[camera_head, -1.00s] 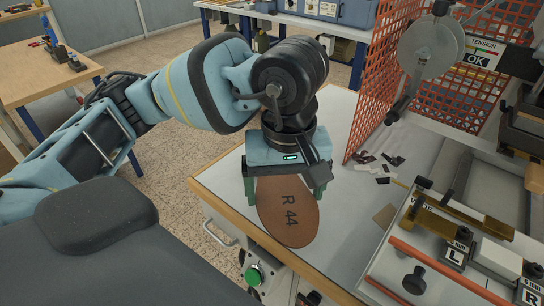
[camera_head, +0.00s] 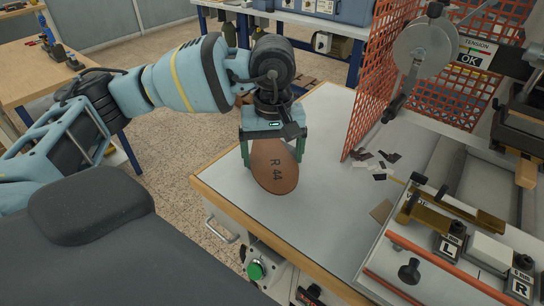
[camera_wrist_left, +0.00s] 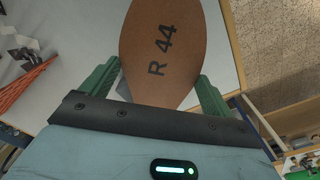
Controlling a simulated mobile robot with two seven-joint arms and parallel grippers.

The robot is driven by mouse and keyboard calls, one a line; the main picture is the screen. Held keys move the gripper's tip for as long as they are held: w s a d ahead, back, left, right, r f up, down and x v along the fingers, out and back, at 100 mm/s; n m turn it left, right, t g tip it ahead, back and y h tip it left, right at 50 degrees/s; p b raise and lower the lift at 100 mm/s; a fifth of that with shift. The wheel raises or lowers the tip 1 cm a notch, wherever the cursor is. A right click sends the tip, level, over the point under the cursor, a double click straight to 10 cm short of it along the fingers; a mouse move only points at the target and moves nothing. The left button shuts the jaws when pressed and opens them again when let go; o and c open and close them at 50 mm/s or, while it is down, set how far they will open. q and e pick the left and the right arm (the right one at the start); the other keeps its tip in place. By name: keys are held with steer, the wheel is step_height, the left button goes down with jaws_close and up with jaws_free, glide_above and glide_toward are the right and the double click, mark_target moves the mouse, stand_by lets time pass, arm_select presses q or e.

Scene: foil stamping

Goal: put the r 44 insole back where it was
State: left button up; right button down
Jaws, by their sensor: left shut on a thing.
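The brown insole marked R 44 (camera_head: 275,170) is over the left part of the grey work table. My left gripper (camera_head: 273,155) is shut on it, with a green finger at each side edge. In the left wrist view the insole (camera_wrist_left: 165,50) sits between the two green fingers (camera_wrist_left: 155,90), its lettering facing the camera. I cannot tell whether the insole touches the table. My right gripper is not in view.
The table (camera_head: 300,228) has bare room right of the insole. Dark foil scraps (camera_head: 378,165) lie near the orange mesh guard (camera_head: 372,75). The fixture with L (camera_head: 448,248) and R (camera_head: 520,288) blocks stands at the right. A green button (camera_head: 255,270) is below the front edge.

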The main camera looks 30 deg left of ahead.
arm_select(q)
steer(key=shift+f, duration=0.8)
steer(key=shift+f, duration=0.2)
steer(key=o, duration=0.8)
steer(key=shift+o, duration=0.2)
steer(key=shift+r, duration=0.1)
step_height(320, 180, up, 12)
steer(key=shift+r+b, duration=0.15)
steer(key=shift+b, duration=0.2)
